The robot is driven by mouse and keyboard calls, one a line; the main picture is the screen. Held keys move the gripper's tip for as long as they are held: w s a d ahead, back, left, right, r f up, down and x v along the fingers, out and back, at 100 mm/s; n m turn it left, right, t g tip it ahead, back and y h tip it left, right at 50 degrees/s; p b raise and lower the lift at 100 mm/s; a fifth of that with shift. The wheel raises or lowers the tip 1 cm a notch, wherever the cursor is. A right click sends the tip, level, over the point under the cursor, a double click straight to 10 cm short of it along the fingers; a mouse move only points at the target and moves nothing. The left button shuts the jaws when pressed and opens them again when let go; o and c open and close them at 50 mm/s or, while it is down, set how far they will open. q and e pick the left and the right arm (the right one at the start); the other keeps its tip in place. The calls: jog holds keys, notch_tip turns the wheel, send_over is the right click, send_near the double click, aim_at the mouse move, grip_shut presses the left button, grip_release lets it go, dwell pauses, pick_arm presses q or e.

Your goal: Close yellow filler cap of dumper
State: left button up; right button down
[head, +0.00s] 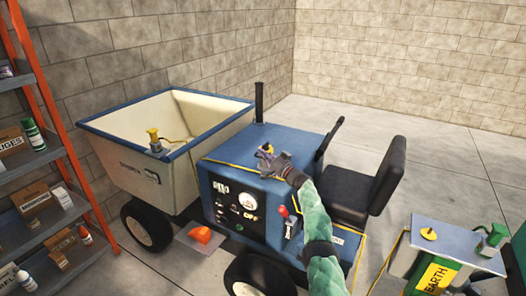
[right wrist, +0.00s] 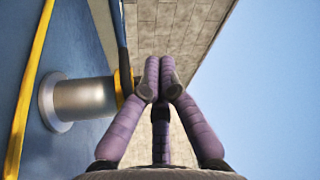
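The dumper (head: 232,178) is blue with a cream skip. Its filler neck, a short silver cylinder (right wrist: 82,100) on the blue hood, carries a yellow cap (head: 267,149). In the right wrist view the yellow cap (right wrist: 124,88) shows as a narrow edge at the neck's end; I cannot tell whether it is fully seated. My right gripper (head: 268,166) is right beside the cap in the head view. In the right wrist view its purple fingers (right wrist: 161,85) are drawn together with nothing between them. The left finger overlaps the cap's edge; contact is unclear. My left gripper is out of view.
A black seat (head: 378,178) and a dark lever (head: 328,138) stand right of the hood. A yellow-topped fitting (head: 153,138) sits on the skip rim. An orange-framed shelf (head: 45,100) stands left, a bench with a green box (head: 438,272) front right. Floor behind is clear.

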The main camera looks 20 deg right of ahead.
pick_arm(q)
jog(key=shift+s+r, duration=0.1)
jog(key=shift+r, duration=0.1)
pick_arm(e)
jog(key=shift+a+f, duration=0.1)
jog(key=shift+f, duration=0.6)
pick_arm(q)
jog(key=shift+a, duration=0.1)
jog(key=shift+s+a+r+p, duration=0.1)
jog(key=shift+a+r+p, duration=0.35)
jog(key=shift+p, duration=0.2)
pick_arm(e)
jog(key=s+d, duration=0.5)
jog(key=s, duration=0.2)
jog(key=shift+s+d+r, duration=0.3)
jog(key=shift+d, duration=0.05)
